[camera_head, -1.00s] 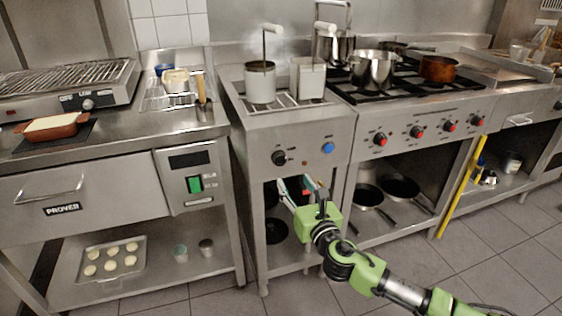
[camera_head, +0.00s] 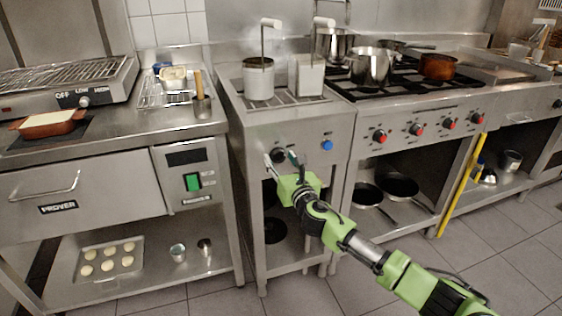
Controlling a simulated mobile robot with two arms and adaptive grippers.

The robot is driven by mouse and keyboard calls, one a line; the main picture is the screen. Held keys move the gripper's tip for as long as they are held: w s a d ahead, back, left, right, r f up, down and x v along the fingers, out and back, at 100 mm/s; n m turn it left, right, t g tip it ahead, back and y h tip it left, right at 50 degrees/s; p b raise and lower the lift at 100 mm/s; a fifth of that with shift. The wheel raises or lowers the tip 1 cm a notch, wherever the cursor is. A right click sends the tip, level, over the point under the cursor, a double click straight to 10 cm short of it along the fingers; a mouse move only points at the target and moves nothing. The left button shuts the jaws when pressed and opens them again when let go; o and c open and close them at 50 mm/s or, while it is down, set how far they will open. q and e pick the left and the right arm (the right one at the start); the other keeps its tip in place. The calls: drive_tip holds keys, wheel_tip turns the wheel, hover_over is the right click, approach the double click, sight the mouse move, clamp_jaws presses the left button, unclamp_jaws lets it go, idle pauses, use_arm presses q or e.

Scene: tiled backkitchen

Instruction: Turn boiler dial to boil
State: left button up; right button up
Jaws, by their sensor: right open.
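The boiler (camera_head: 246,125) is the narrow steel unit in the middle, with baskets on top. Its black dial (camera_head: 279,155) sits on the front panel, left of a blue knob (camera_head: 327,145). My right gripper (camera_head: 279,161) is open, with its fingertips at the height of the dial. The fingers partly cover the dial, one to each side of it as seen here. I cannot tell whether they touch it. The dial's markings are too small to read. My left gripper is not in view.
A stove (camera_head: 440,112) with red knobs and pots stands to the right. To the left is a counter with a drawer unit (camera_head: 85,187) and a green switch (camera_head: 193,182). A yellow bar (camera_head: 461,189) leans by the stove. The floor in front is free.

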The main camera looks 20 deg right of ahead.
drive_tip(key=c, duration=1.1)
drive_tip(key=m, duration=0.4)
drive_tip(key=shift+a, duration=0.1)
drive_tip(key=m+p, duration=0.1)
drive_tip(key=m, duration=0.4)
drive_tip(key=shift+m, duration=0.4)
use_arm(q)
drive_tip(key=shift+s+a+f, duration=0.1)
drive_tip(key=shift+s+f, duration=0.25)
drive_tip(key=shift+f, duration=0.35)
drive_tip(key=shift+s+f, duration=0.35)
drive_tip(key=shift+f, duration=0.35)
use_arm(e)
drive_tip(key=shift+m, duration=0.9)
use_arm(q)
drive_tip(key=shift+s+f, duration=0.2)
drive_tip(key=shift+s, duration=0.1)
use_arm(e)
drive_tip(key=shift+m, duration=0.3)
